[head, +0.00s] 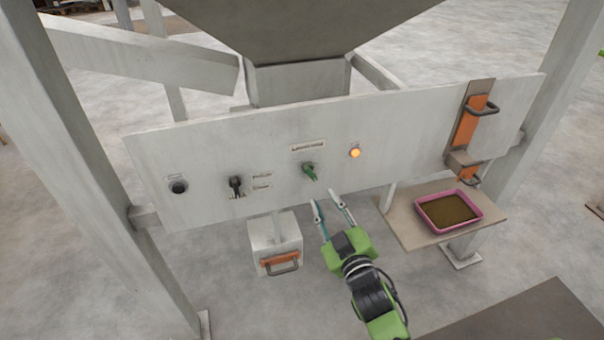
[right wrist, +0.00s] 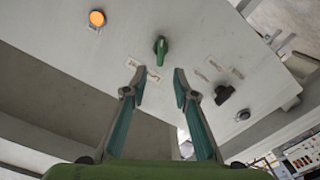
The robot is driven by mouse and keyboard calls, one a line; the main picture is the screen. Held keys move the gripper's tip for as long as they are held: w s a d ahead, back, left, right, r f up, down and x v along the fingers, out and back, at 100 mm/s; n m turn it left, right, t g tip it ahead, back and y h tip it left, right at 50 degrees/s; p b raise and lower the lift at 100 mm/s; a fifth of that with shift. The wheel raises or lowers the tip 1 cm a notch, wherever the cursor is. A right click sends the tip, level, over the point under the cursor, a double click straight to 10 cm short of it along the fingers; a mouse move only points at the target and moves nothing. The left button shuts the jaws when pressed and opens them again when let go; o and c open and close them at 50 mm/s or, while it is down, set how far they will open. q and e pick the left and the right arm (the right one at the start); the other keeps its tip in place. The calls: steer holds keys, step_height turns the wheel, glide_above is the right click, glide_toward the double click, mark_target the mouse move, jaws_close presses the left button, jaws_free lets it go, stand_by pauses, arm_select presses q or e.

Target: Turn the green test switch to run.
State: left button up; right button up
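The green test switch (head: 310,171) is a small green knob on the pale front panel (head: 230,150), below a label plate. In the right wrist view the green switch (right wrist: 161,46) is upright, above and between my fingertips. My right gripper (head: 328,203) is open, a little below and in front of the switch, apart from it. Its two fingers also show in the right wrist view (right wrist: 158,85), with nothing between them. My left gripper is in neither view.
An orange lamp (head: 355,153) glows right of the switch. A black knob (head: 236,186) and a dark round button (head: 179,187) sit to its left. An orange-handled box (head: 276,238) hangs below. A pink tray (head: 449,212) of pellets stands on a shelf at right.

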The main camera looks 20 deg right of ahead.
mark_target(311, 175)
steer(key=w, duration=0.8)
steer(key=w+p, duration=0.1)
steer(key=w, duration=0.2)
steer(key=shift+w+a, duration=0.25)
steer(key=shift+w, duration=0.15)
jaws_close()
